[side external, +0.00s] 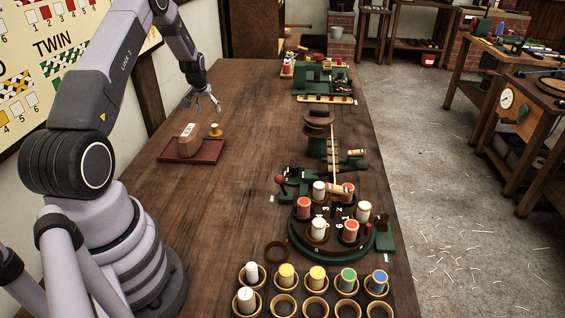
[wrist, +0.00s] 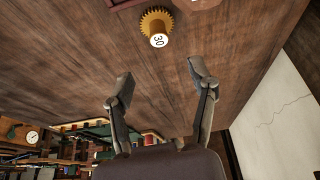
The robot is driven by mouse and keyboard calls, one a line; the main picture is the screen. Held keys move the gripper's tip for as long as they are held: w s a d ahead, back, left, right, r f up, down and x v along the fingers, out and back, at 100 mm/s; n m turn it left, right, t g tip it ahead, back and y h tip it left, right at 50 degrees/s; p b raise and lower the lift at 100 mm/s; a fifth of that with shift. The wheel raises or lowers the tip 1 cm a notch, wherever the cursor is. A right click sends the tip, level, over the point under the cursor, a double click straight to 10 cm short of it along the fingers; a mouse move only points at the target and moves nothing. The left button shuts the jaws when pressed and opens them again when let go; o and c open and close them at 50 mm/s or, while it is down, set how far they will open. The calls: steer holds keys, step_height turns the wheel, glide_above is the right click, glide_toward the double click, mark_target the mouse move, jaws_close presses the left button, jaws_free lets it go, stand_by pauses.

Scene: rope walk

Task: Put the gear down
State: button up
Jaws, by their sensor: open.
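The gear (wrist: 156,25) is a brass-coloured toothed wheel with a hub and a white top marked 30. It stands flat on the wooden bench, close to the edge of a dark red tray (wrist: 122,4). In the side external view the gear (side external: 215,131) is small, at the tray's far right corner. My gripper (side external: 207,101) is above and beyond the gear, apart from it. In the wrist view my gripper (wrist: 158,78) has its two fingers spread with nothing between them, and the gear lies beyond the fingertips.
A wooden block with a white label (side external: 187,141) sits on the red tray (side external: 200,156). A round green-rimmed stand with several bobbins (side external: 330,222) and rows of bobbins in cups (side external: 315,285) occupy the bench's right and front. The bench middle (side external: 255,130) is clear.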

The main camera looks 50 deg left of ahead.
mark_target(215, 125)
steer(key=x, duration=0.9)
steer(key=shift+f, duration=0.35)
steer(key=shift+c, duration=0.2)
jaws_close()
